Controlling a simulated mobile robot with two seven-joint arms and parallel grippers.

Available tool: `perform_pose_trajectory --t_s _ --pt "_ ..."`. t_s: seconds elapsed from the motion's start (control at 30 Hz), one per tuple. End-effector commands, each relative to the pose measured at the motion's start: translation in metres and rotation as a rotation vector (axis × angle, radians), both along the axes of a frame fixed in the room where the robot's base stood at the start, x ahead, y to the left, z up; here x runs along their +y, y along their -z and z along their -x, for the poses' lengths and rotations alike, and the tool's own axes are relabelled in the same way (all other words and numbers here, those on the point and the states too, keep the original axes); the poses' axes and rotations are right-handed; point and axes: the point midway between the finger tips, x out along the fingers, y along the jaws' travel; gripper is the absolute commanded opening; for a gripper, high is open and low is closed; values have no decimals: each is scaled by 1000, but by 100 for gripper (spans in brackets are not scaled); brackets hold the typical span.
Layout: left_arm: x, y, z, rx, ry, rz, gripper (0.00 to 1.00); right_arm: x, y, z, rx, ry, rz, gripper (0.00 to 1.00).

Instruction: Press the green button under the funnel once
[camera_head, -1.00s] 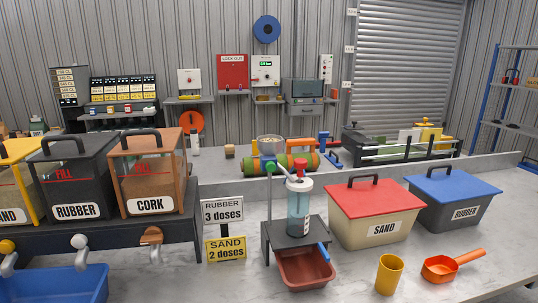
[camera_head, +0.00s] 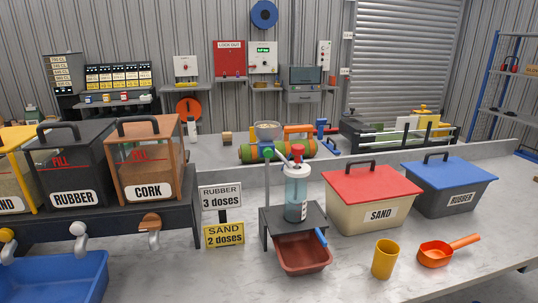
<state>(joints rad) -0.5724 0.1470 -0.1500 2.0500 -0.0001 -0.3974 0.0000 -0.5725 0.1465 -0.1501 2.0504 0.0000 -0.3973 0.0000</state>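A grey funnel-like bowl (camera_head: 267,130) sits at the back of the bench, above the left part of a green and orange roll (camera_head: 247,153). A small round green piece (camera_head: 268,154) shows just below it, at the top of a grey post on the dispenser stand (camera_head: 286,217). I cannot tell whether this piece is the button or whether it stands directly under the bowl. Neither gripper is in view.
A red-brown tray (camera_head: 302,255) is under the stand. Sand (camera_head: 370,185) and rubber (camera_head: 450,180) boxes stand to the right, with a yellow cup (camera_head: 385,260) and an orange scoop (camera_head: 435,254) in front. Labelled bins and a blue tray (camera_head: 60,280) are at left.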

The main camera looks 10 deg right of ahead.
Motion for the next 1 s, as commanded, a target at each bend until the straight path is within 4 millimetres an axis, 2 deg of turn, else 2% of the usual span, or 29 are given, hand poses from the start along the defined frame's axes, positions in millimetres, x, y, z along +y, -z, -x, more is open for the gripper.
perform_pose_trajectory --t_s 0.03,0.27,1.0 --pt "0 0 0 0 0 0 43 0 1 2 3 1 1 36" --pt "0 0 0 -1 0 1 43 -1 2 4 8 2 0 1" --pt "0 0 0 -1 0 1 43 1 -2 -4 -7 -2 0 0"
